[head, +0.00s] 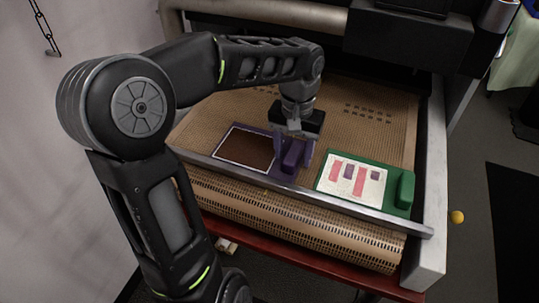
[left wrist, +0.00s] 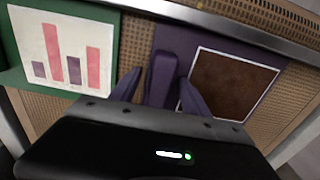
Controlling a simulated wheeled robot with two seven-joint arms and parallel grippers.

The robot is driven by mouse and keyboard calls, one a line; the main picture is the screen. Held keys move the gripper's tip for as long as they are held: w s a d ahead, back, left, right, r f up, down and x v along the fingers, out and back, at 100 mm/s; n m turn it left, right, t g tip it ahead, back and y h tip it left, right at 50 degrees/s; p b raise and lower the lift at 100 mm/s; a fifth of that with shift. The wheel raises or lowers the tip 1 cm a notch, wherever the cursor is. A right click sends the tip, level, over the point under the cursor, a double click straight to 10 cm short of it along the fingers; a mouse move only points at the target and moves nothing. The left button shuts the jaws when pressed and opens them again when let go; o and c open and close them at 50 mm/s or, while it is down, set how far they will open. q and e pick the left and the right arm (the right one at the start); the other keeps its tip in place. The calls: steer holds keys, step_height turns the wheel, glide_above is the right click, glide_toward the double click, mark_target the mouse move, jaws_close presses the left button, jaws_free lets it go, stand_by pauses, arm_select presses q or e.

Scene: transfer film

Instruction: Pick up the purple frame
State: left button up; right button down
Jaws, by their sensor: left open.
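The purple frame (head: 228,141) lies flat on the tan perforated belt, with a brown panel in its middle and a raised purple handle block (head: 293,155) at its right end. In the left wrist view the purple frame (left wrist: 196,45) is at the upper right, with its handle (left wrist: 162,78) near the middle. My left gripper (head: 292,152) is at the handle in the head view, its fingers pointing down on either side of it. In the left wrist view the open fingers (left wrist: 160,92) flank the handle; I cannot tell whether they touch it. My right gripper is not in view.
A green frame (head: 404,192) with a bar-chart sheet (head: 351,181) lies to the right on the same belt (head: 360,125). A metal rail (head: 330,199) runs along the belt's front edge. A dark machine housing (head: 408,38) stands behind. A yellow ball (head: 457,217) lies on the floor at right.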

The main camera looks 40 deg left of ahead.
arm_select(q)
steer(key=shift+c, duration=0.4)
jaws_close()
stand_by(0.4)
